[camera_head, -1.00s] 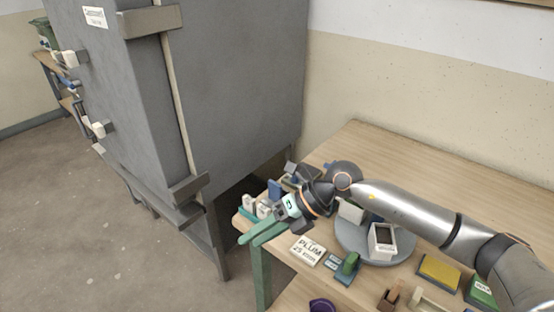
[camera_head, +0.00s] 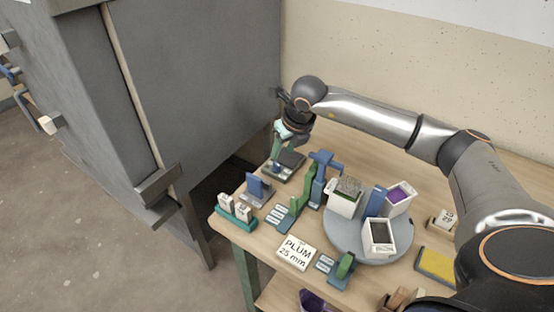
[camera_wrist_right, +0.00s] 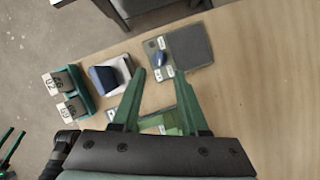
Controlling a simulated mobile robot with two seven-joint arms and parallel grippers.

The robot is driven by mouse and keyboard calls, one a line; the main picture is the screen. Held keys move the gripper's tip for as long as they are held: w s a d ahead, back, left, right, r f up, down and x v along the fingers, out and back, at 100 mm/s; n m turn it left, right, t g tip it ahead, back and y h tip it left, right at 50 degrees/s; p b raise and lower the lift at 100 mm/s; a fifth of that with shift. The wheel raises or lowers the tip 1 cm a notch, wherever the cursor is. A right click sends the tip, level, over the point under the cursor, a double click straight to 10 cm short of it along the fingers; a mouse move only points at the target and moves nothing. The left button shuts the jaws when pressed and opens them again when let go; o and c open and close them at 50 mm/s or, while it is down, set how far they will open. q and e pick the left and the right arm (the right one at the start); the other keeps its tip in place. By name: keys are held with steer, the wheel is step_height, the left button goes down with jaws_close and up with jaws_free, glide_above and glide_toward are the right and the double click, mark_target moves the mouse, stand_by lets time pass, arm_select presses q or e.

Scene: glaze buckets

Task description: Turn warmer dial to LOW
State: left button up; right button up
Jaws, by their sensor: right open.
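The warmer is a dark square plate (camera_head: 291,158) on a grey-green base at the back left of the table; it also shows in the right wrist view (camera_wrist_right: 192,45). Its small blue dial (camera_wrist_right: 160,60) sits beside the plate among several small white labels, whose words are too small to read. My right gripper (camera_head: 277,150) points down over the warmer; in its wrist view the green fingers (camera_wrist_right: 160,82) are apart and empty, with the dial beyond the gap between their tips. My left gripper (camera_wrist_right: 13,139) seems to show at the lower left edge, its green fingers apart.
Close by stand a blue block on a white stand (camera_head: 257,188), a teal holder with white tags (camera_head: 236,209) and a green-and-blue upright tool (camera_head: 307,190). A grey turntable (camera_head: 345,232) carries white buckets. A large grey kiln (camera_head: 190,90) stands left of the table.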

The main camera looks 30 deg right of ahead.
mark_target(277, 163)
steer(key=x, duration=0.7)
steer(key=shift+w, duration=0.1)
jaws_close()
stand_by(0.4)
